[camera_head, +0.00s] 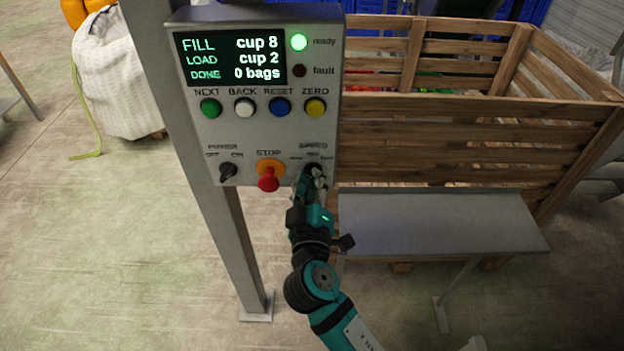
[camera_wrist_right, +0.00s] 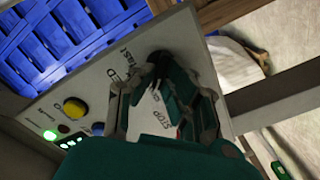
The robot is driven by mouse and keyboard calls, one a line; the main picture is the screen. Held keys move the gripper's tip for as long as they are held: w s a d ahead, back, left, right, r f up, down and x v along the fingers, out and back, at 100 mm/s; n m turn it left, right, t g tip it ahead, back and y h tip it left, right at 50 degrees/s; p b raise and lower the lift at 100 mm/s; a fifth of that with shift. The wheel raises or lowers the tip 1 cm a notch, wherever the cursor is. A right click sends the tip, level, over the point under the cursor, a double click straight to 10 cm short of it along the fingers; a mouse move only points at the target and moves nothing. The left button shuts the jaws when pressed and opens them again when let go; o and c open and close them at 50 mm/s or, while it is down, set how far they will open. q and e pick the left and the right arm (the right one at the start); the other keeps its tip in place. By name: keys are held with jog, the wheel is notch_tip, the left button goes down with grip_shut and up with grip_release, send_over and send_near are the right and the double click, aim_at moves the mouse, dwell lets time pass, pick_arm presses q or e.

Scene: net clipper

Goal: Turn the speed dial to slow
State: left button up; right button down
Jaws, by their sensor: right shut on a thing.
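The control panel (camera_head: 258,128) stands on a grey post, with a lit screen (camera_head: 232,60) reading FILL cup 8, LOAD cup 2, DONE 0 bags. The speed dial (camera_head: 314,168) is a black knob at the panel's lower right, under the SPEED label; my gripper partly covers it. My right gripper (camera_head: 313,178) is shut on the dial. In the right wrist view the fingers (camera_wrist_right: 170,95) close around the dark knob (camera_wrist_right: 160,60). Which mark the dial points at is hidden. My left gripper is not in view.
The red STOP button (camera_head: 268,181) and the black power switch (camera_head: 228,171) sit left of the dial. A grey metal shelf (camera_head: 440,225) and a slatted wooden crate (camera_head: 460,150) stand to the right.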

jog(key=shift+r, duration=0.1)
dwell(0.4)
jog(key=c, duration=1.4)
grip_release()
jog(key=shift+w, duration=0.1)
jog(key=s, duration=1.2)
